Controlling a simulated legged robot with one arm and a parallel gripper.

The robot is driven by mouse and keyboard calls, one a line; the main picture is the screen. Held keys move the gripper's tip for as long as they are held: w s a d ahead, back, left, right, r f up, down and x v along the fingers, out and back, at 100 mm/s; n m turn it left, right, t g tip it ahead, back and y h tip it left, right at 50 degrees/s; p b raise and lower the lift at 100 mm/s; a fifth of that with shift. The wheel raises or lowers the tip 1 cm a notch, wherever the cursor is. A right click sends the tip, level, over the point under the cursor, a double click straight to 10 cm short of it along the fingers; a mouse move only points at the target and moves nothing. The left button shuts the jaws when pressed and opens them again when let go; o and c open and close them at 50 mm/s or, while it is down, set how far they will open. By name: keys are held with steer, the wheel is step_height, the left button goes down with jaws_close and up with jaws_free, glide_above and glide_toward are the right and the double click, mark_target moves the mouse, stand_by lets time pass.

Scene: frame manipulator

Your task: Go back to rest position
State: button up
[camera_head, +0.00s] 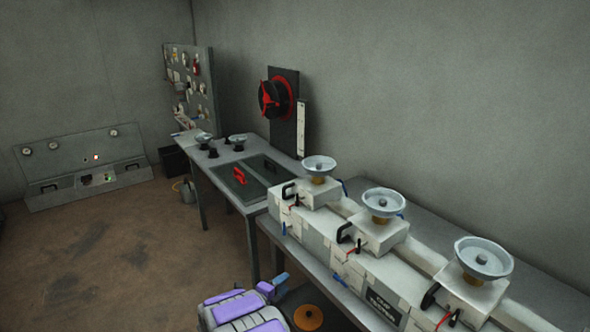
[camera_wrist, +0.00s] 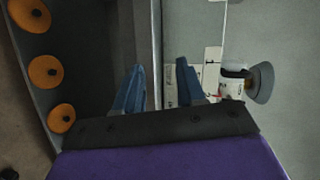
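My gripper (camera_wrist: 160,88) shows in the wrist view with two blue fingers standing apart and nothing between them. In the head view my arm is low at the bottom centre, with purple and grey covers, and the blue tip of my gripper (camera_head: 281,279) points toward the bench. The gripper is near the front edge of the bench (camera_head: 262,222) and looks apart from the white machine blocks (camera_head: 318,235) on it.
Several handwheels (camera_head: 384,202) stand on the machine. Beyond are a table (camera_head: 205,178) with a red handle, a red-and-black wheel (camera_head: 277,98), a tool board (camera_head: 190,85) and a control console (camera_head: 85,170). An orange disc (camera_head: 308,318) lies low near my arm. The floor at left is clear.

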steer(key=w+a+r+n+y, duration=0.3)
steer(key=a+r+n+y, duration=0.1)
steer(key=r+y, duration=0.15)
steer(key=s+a+r+n+g+y, duration=0.25)
steer(key=s+r+n+y, duration=0.5)
steer(key=r, duration=0.45)
steer(key=s+d+r+n+g+h, duration=0.1)
steer(key=s+d+n+g, duration=0.3)
steer(key=s+d, duration=0.4)
steer(key=s+d+r+n+g+h, duration=0.2)
steer(key=s+d, duration=0.6)
steer(key=s, duration=1.5)
steer(key=s+d+r+n+g+h, duration=0.1)
steer(key=s+d+r+n+g, duration=0.1)
steer(key=s+d+n+g, duration=0.3)
steer(key=s+d+n, duration=0.1)
steer(key=s+d, duration=0.3)
steer(key=s, duration=0.6)
steer(key=shift+s+g+h, duration=0.3)
steer(key=shift+g, duration=0.05)
steer(key=shift+n, duration=0.25)
